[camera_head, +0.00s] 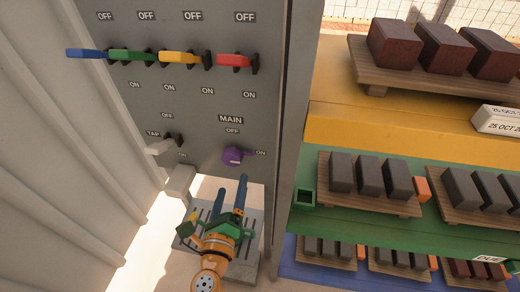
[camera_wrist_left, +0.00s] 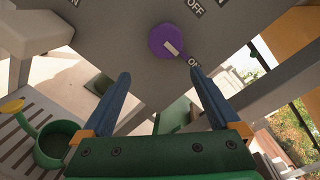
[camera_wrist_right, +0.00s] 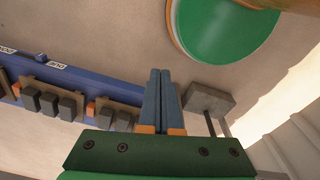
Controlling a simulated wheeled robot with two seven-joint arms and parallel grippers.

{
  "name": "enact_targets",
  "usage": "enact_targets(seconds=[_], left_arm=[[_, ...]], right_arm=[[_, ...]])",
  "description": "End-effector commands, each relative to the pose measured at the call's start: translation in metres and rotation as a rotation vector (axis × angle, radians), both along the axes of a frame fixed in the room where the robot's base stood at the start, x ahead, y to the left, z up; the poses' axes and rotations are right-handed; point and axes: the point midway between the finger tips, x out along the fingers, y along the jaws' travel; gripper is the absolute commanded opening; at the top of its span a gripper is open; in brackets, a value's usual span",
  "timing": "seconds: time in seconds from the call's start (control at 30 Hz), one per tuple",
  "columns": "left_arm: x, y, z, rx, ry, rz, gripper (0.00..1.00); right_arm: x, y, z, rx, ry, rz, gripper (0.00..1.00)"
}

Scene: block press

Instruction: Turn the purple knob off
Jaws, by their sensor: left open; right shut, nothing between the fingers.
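The purple knob (camera_head: 232,156) sits low on the grey panel, below the MAIN label, with OFF above it and ON to its right. In the left wrist view the knob (camera_wrist_left: 163,36) is near the top, and its pale mark points toward the ON label. My left gripper (camera_head: 231,185) is just below the knob, fingers upward. In its wrist view the left gripper (camera_wrist_left: 160,73) is open and empty, with the knob beyond the fingertips, apart from them. My right gripper (camera_wrist_right: 160,72) shows only in its own wrist view, shut and empty, away from the knob.
Blue, green, yellow and red levers (camera_head: 234,61) line the upper panel (camera_head: 197,105). A pale tap lever (camera_head: 160,147) is left of the knob. A green watering can (camera_wrist_left: 58,145) stands on a slatted surface. Shelves of bricks (camera_head: 394,51) fill the right side.

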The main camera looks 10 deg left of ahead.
Motion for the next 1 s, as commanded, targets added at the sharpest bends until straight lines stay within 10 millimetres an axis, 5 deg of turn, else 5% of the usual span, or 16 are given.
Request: enact_targets(seconds=[0.1, 0.4, 0.7, 0.77, 1.0], left_arm=[[0.007, -0.001, 0.024, 0.049, -0.058, 0.0, 0.96], [0.063, 0.003, 0.023, 0.047, -0.057, 0.001, 0.96], [0.071, 0.003, 0.02, 0.044, -0.054, 0.0, 0.96], [0.071, 0.003, 0.02, 0.044, -0.054, 0.0, 0.85], [0.071, 0.004, 0.02, 0.044, -0.053, 0.001, 0.21]], right_arm=[[-0.001, 0.0, 0.005, 0.001, 0.001, 0.0, 0.0], [-0.003, 0.014, 0.016, 0.023, 0.006, -0.004, 0.0], [-0.003, 0.011, 0.016, 0.019, 0.005, -0.002, 0.0], [-0.003, 0.01, 0.016, 0.018, 0.005, -0.002, 0.0], [-0.003, 0.008, 0.016, 0.013, 0.005, -0.002, 0.0]])
